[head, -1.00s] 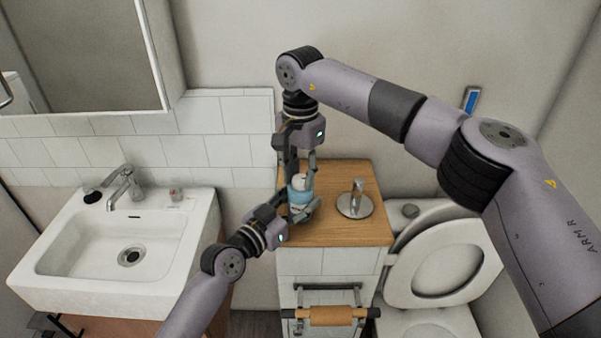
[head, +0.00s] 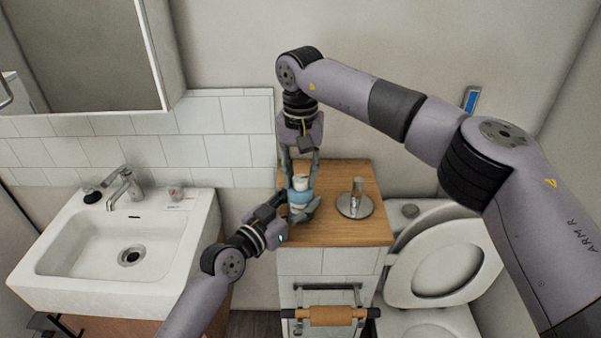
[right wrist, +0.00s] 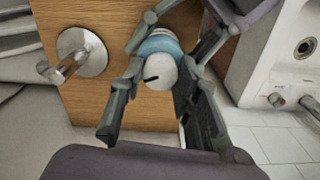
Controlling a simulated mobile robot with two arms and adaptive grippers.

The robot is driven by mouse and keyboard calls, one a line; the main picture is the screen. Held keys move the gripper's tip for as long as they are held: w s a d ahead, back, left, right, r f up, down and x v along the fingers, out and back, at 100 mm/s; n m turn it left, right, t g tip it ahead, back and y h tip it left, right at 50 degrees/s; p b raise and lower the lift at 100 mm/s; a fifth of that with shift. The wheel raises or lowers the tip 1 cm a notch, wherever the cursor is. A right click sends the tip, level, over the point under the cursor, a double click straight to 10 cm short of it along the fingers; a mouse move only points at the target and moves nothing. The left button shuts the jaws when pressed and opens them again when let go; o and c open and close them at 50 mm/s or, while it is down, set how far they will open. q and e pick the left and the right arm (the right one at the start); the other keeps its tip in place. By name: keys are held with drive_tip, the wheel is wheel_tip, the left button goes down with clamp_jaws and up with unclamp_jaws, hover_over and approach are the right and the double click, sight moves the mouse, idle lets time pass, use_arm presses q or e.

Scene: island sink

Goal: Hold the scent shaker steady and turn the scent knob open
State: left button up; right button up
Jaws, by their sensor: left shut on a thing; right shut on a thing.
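The scent shaker (head: 298,198) is a small light-blue body standing upright on the wooden cabinet top. Its scent knob (head: 300,181) is the white cap on top, and a dark line mark on the knob shows in the right wrist view (right wrist: 160,72). My left gripper (head: 301,210) comes in low from the left and is shut on the blue body. My right gripper (head: 301,178) points down from above, shut with a finger on each side of the white knob. The fingers hide parts of the shaker.
A round chrome fixture (head: 355,201) with an upright stem stands close to the right of the shaker on the wooden top (head: 350,235). A white sink (head: 70,270) with a faucet is at left, a toilet (head: 440,262) at right. A tiled wall is behind.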

sight(301, 178)
drive_tip(key=shift+w, duration=0.1)
drive_tip(key=o, duration=1.2)
wheel_tip(301, 178, up, 12)
use_arm(q)
drive_tip(key=o, duration=1.3)
drive_tip(key=shift+o, duration=0.2)
